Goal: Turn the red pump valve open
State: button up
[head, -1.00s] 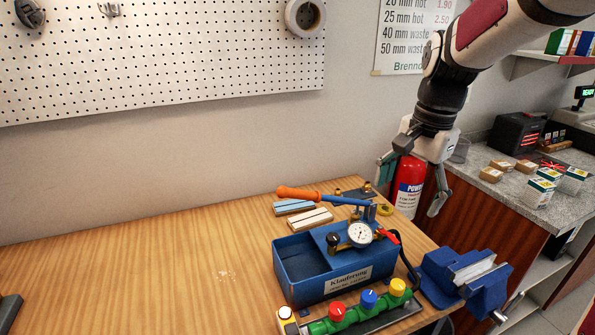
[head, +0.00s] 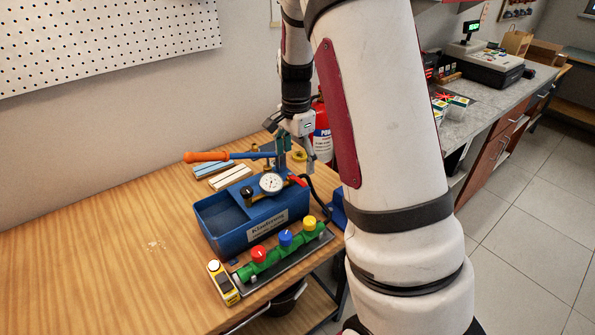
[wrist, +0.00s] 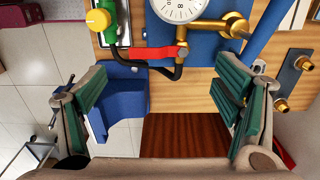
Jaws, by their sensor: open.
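The red valve lever (head: 298,181) is on the blue test pump (head: 214,232), right of the round gauge (head: 271,183). In the wrist view the red lever (wrist: 155,53) lies almost level, reaching left from a brass fitting (wrist: 210,31) beside the gauge. My gripper (head: 296,158) points down over the pump's far right end, near the lever. In the wrist view the gripper (wrist: 163,85) is wide open and empty, with a green-padded finger on either side. The lever shows between and slightly beyond the fingers, apart from both.
The pump's orange-gripped handle (head: 207,156) stretches left above the box. A green manifold (head: 282,250) with coloured knobs and a yellow meter (head: 222,282) lie in front. A red extinguisher (head: 322,138) stands behind my gripper. A blue vise (wrist: 115,105) is close to the left finger.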

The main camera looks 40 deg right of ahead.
aim_at(296, 178)
jog(key=shift+f+p, duration=0.35)
jog(key=shift+f, duration=2.2)
jog(key=c, duration=1.2)
